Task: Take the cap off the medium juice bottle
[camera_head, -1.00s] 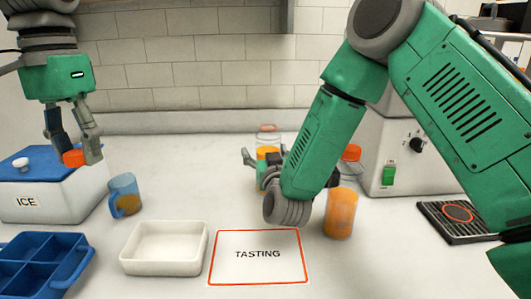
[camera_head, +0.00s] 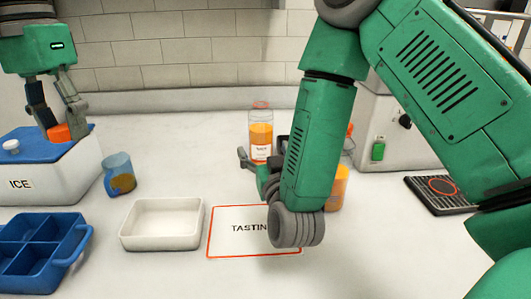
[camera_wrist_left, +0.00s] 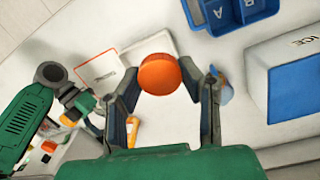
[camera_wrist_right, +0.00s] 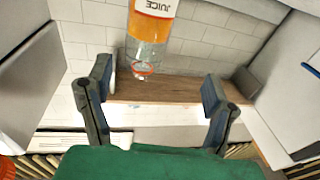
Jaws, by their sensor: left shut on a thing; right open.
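The juice bottle (camera_head: 261,143) stands upright on the counter in the head view, with orange juice low in it and a clear upper part. In the right wrist view the bottle (camera_wrist_right: 152,28) shows upside down, with a red ring at its neck and no cap visible. My left gripper (camera_head: 58,128) is shut on an orange cap (camera_wrist_left: 158,74), over the ice box's blue lid; I cannot tell whether the cap touches the lid. My right gripper (camera_wrist_right: 160,88) is open and empty, just in front of the bottle, partly hidden by its own arm.
An ice box (camera_head: 50,180) with a blue lid stands at left. A blue cup (camera_head: 118,172), white tray (camera_head: 161,243), blue divided tray (camera_head: 72,243) and tasting card (camera_head: 232,243) lie nearby.

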